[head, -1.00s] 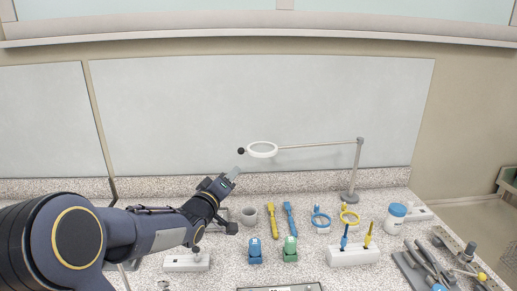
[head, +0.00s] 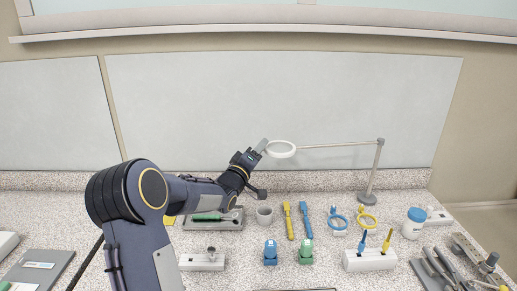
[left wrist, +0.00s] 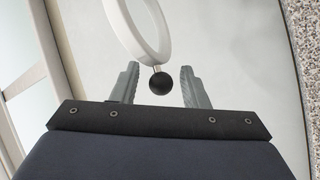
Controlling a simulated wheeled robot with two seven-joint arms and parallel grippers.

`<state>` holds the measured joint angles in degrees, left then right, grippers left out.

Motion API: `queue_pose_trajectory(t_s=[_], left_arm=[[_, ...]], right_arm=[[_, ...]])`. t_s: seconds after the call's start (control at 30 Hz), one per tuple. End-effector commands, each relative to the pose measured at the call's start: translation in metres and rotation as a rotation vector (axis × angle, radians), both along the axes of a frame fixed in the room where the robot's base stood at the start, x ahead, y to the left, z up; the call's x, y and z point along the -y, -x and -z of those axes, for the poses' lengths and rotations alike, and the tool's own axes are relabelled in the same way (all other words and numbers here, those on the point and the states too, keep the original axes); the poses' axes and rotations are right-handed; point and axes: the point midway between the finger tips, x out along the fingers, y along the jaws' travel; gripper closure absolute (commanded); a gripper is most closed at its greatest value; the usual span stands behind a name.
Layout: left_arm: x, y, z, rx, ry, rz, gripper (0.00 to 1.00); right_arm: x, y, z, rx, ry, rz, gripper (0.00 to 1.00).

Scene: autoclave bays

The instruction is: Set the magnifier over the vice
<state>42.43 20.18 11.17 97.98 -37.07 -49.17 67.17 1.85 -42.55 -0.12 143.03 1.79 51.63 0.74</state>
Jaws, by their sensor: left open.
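The magnifier is a white ring lens (head: 281,149) on a thin arm, carried by a grey post (head: 376,169) with a round base at the back right of the counter. My left gripper (head: 263,146) is raised at the left side of the ring, open. In the left wrist view, the ring's black ball knob (left wrist: 160,83) shows between the two spread grey fingers; I cannot tell if either touches it. The white ring (left wrist: 143,35) lies beyond the fingertips. I cannot identify the vice for sure; a metal device (head: 488,263) stands at the right edge. My right gripper is not in view.
The wall panel is close behind the ring.

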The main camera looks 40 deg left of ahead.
Motion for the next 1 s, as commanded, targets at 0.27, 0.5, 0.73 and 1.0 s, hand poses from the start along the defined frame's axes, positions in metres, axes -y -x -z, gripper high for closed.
queue_pose_trajectory(t_s=[0.27, 0.5, 0.73, 1.0], left_arm=[[0.0, -0.001, 0.0, 0.0, -0.001, 0.0, 0.65], [0.0, 0.0, 0.0, 0.0, -0.001, 0.0, 0.96], [0.0, -0.001, 0.0, -0.001, -0.001, -0.001, 1.0], [0.018, -0.009, 0.004, 0.0, -0.002, -0.007, 1.0]], right_arm=[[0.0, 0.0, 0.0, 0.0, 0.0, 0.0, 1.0], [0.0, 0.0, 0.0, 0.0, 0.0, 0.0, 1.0], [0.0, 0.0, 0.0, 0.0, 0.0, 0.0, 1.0], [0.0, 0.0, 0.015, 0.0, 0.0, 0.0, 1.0]])
